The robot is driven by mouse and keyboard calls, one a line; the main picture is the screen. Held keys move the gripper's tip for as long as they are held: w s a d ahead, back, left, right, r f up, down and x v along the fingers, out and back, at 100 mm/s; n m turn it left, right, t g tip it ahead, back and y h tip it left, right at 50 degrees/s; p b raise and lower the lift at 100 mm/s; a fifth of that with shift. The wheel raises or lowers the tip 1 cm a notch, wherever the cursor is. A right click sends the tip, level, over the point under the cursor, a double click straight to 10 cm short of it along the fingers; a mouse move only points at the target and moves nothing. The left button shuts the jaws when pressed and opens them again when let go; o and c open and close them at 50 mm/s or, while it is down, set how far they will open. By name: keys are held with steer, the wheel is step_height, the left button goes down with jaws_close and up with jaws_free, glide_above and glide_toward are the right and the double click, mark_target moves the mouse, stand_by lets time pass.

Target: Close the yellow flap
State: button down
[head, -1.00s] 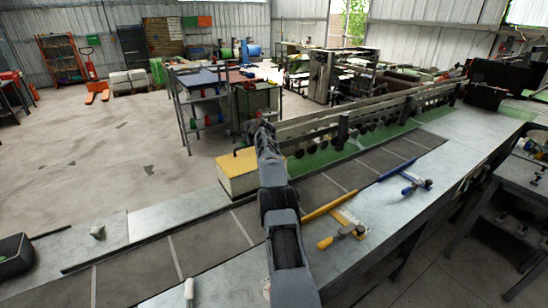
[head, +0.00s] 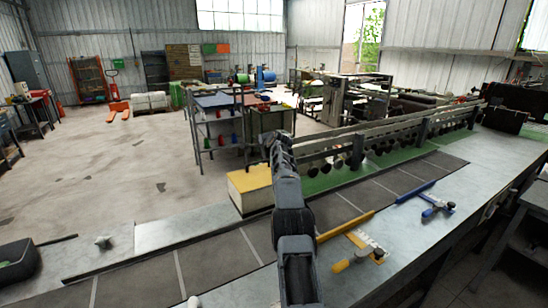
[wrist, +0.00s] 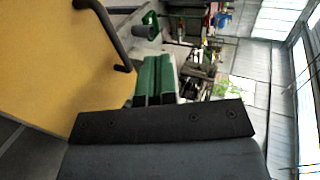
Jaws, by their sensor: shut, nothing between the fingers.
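A box-like block (head: 235,194) with a pale front and a yellow top (head: 249,180) sits at the far edge of the bench. A large yellow panel (wrist: 60,60) with a dark bar-like handle (wrist: 105,35) fills the left of the wrist view; I cannot tell if it is the same yellow top, or whether it is a flap. A yellow strip (head: 345,226) and a yellow-handled clamp (head: 352,262) lie to the right of my arm. My gripper (head: 279,140) is shut and empty, right of and above the block. Its green finger pads (wrist: 155,70) are side by side, beside the panel.
A blue strip (head: 415,191) and blue-handled clamp (head: 437,208) lie further right on the bench (head: 460,230). A long rail with several dark rollers (head: 390,145) runs along the far side. A dark tray (head: 20,262) is at the left. Open floor (head: 90,170) lies beyond.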

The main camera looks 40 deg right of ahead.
steer(key=b+v, duration=1)
steer(key=v, duration=0.2)
